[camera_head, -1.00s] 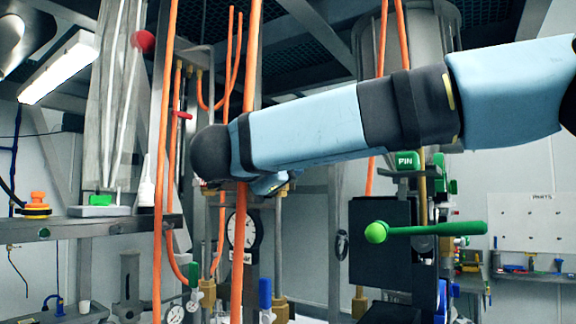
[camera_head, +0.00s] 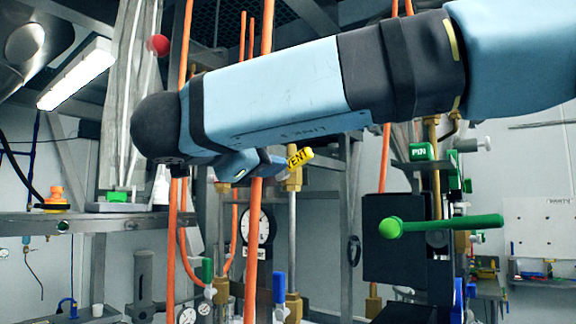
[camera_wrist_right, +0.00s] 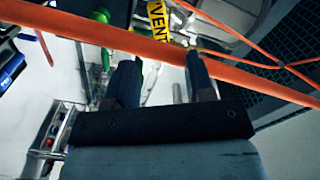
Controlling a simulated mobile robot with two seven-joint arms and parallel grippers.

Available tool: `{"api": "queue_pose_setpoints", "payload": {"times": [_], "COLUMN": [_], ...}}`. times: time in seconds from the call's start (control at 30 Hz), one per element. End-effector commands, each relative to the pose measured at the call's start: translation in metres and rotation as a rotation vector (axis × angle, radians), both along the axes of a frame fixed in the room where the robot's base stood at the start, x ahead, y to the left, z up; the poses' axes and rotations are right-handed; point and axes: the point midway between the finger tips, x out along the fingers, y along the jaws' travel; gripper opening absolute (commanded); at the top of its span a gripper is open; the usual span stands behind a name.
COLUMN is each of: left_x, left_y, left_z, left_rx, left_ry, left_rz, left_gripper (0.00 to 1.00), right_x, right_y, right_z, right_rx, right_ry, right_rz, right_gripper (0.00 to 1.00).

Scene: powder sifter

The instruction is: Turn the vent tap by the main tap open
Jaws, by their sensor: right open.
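The vent tap (camera_head: 300,158) has a yellow handle lettered VENT, and it stands by a brass fitting on a vertical pipe. Its yellow handle also shows at the top of the right wrist view (camera_wrist_right: 160,20), ahead of my fingers. My right gripper (camera_wrist_right: 162,65) is open with nothing between its fingers. In the head view its blue fingers (camera_head: 262,161) show below my arm, just left of the vent tap and partly hidden. I cannot tell which tap is the main one. My left gripper is not in view.
An orange hose (camera_wrist_right: 80,27) crosses close to my right fingertips; contact is unclear. More orange hoses (camera_head: 252,250) hang near the gripper. A gauge (camera_head: 257,226), a blue-handled tap (camera_head: 279,288) and a green-handled tap (camera_head: 207,270) are below. A green lever (camera_head: 440,226) sticks out at right.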

Motion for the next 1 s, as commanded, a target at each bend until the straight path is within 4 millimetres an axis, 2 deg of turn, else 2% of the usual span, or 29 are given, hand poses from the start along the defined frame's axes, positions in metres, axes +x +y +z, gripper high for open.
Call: {"api": "queue_pose_setpoints", "payload": {"times": [0.1, 0.23, 0.6, 0.67, 0.77, 0.8, 0.83, 1.0], "left_x": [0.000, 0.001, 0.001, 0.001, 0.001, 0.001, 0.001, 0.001], "left_y": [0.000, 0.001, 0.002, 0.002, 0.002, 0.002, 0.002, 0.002], "left_z": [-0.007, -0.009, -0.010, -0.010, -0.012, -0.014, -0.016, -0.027], "left_rx": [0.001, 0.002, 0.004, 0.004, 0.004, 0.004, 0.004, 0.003], "left_ry": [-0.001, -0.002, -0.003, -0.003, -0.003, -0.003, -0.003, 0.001], "left_rz": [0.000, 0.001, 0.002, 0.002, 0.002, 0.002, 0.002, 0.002], "left_gripper": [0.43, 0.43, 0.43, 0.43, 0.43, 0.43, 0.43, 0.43], "right_x": [-0.018, -0.029, -0.034, -0.034, -0.030, -0.027, -0.025, -0.023], "right_y": [0.013, 0.022, 0.025, 0.025, 0.030, 0.034, 0.039, 0.069], "right_z": [-0.002, -0.001, 0.000, -0.001, -0.014, -0.025, -0.034, -0.093], "right_rx": [0.000, -0.001, 0.001, 0.002, 0.034, 0.064, 0.094, 0.399], "right_ry": [-0.002, -0.001, -0.001, 0.002, 0.033, 0.059, 0.083, 0.261], "right_rz": [0.001, 0.002, 0.000, 0.003, 0.051, 0.092, 0.132, 0.436], "right_gripper": [0.49, 0.49, 0.49, 0.35, 0.12, 0.03, 0.00, 0.00]}}
